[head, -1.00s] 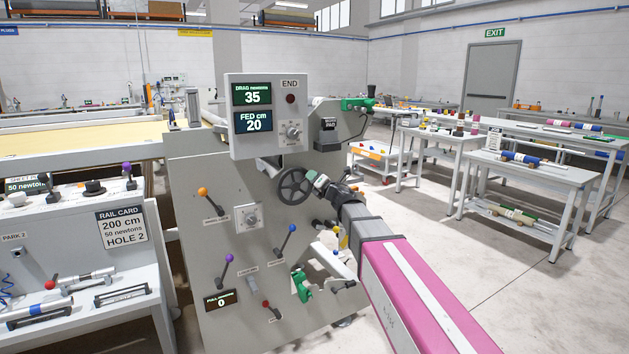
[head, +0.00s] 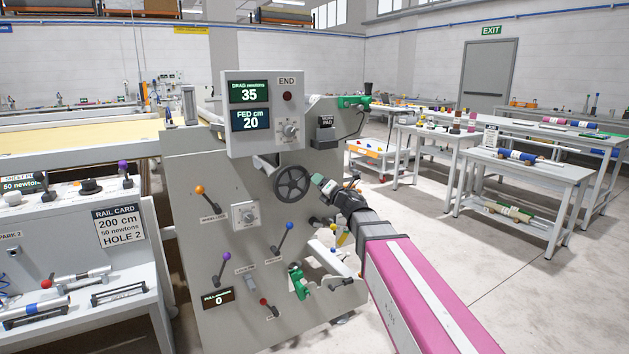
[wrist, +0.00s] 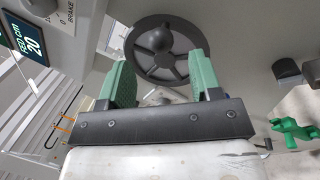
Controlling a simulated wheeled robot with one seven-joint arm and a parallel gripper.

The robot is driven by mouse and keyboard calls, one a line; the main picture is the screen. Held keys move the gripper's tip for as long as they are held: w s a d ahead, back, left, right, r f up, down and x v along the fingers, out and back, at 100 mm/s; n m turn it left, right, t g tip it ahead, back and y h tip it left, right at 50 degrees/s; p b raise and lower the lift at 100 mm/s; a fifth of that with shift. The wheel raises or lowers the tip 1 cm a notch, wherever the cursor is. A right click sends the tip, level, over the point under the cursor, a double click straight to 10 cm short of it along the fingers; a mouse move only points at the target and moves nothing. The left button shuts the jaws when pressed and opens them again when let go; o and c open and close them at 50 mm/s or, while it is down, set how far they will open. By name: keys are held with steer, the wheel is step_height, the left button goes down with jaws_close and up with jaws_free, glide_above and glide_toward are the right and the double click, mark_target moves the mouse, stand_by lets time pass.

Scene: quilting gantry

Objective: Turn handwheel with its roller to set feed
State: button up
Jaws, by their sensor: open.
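The dark handwheel (head: 291,184) is on the front of the grey machine panel, below the display box. It also shows in the wrist view (wrist: 152,65), with a round hub and a dark ball-shaped knob in front of its spokes. My gripper (head: 318,181) is just right of the wheel in the head view, apart from it. In the wrist view its two green fingers (wrist: 158,70) stand apart with nothing between them, the wheel beyond them. The displays read DRAG 35 newtons (head: 249,92) and FED 20 cm (head: 251,119). The roller itself is hard to make out.
The panel carries an orange-knobbed lever (head: 200,190), a blue-knobbed lever (head: 290,227), a purple-knobbed lever (head: 227,256) and a green clamp (head: 299,283). A rail card (head: 119,225) reads 200 cm, 50 newtons, HOLE 2.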

steer(key=v, duration=0.4)
steer(key=shift+s+d, duration=0.1)
steer(key=shift+s, duration=0.05)
steer(key=s+d+f+m+g+h, duration=0.1)
steer(key=d+f+m+g+h, duration=0.1)
steer(key=d+f+m+h, duration=0.7)
steer(key=s+d+f+m+g+h, duration=0.2)
steer(key=d+f+m+h, duration=0.4)
steer(key=d+f+m, duration=0.65)
steer(key=s+f+m+g+y, duration=0.1)
steer(key=s+f+m+g, duration=0.4)
steer(key=s, duration=0.4)
steer(key=s+f+m+g+y, duration=0.1)
steer(key=s+f+m+g, duration=0.5)
steer(key=s+f+m, duration=0.2)
steer(key=shift+s+f, duration=0.4)
steer(key=shift+s, duration=0.6)
